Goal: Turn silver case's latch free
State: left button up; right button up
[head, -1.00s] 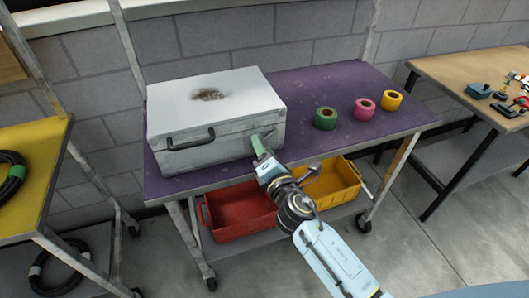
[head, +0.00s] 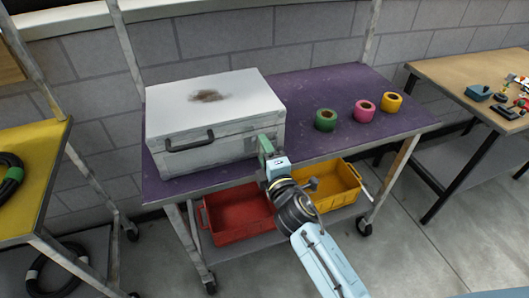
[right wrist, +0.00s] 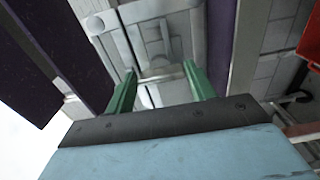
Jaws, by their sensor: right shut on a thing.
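The silver case (head: 222,98) lies closed on the purple cart top, with a dark handle (head: 190,141) on its front. My right gripper (head: 266,142) is at the right part of the case's front, and its green fingers hide the latch in the head view. In the right wrist view the two fingers (right wrist: 160,76) stand a little apart, with a pale metal latch piece (right wrist: 160,73) between them. The gripper is shut on this latch. The case's grey front with its metal fittings (right wrist: 163,38) shows just beyond. My left gripper is not in view.
Red (head: 240,212) and yellow (head: 330,188) bins sit on the shelf below my right arm.

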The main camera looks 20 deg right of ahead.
dwell(0.3)
jog(key=o, duration=1)
jog(key=s, duration=1.3)
jog(key=shift+s+d, duration=0.2)
